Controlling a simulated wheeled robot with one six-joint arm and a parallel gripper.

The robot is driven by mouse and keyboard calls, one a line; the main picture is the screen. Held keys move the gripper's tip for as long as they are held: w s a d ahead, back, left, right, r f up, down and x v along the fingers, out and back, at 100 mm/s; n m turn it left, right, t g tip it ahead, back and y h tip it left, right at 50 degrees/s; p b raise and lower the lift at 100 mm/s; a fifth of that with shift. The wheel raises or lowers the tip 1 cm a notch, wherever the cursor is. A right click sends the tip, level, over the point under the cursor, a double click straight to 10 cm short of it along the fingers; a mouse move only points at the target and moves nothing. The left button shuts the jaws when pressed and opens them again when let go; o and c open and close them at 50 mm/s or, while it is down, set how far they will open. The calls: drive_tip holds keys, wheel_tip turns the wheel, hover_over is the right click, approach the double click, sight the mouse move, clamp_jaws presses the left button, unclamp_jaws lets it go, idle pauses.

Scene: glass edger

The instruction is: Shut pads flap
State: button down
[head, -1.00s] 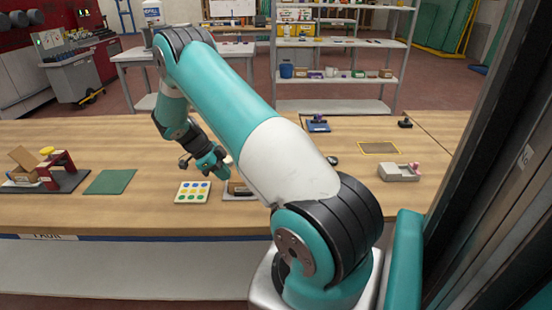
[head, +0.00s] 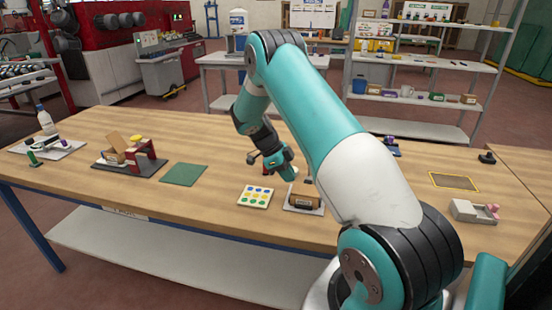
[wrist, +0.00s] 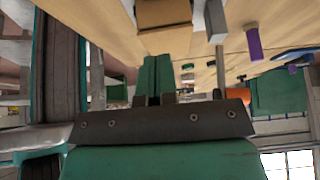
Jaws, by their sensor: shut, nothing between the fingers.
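A small brown box (head: 305,196) stands on a pale plate (head: 290,208) near the table's front edge, partly hidden by my arm. A brown carton (wrist: 163,14) shows at the top of the wrist view, ahead of my fingers; I cannot tell if it is the same box. Another brown box (head: 117,146) with a raised flap sits beside a red frame at the left. No label reading pads is legible. My gripper (head: 285,172) is above the table, just behind the small brown box. In the wrist view my gripper (wrist: 154,75) is shut and empty.
A dot-patterned card (head: 256,196) and a green mat (head: 184,174) lie left of my gripper. A bottle (head: 45,120) stands at the far left. Bare wood lies between them.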

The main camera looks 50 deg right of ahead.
drive_tip(key=w+v, duration=0.1)
drive_tip(key=v, duration=1)
drive_tip(key=r+t+y+b, duration=0.1)
drive_tip(key=t+y+b, duration=0.25)
drive_tip(key=t, duration=0.25)
hover_over(295, 188)
wheel_tip(295, 188, down, 13)
drive_tip(key=shift+f+p, duration=0.1)
drive_tip(key=shift+p, duration=1.1)
drive_tip(key=shift+a, duration=0.1)
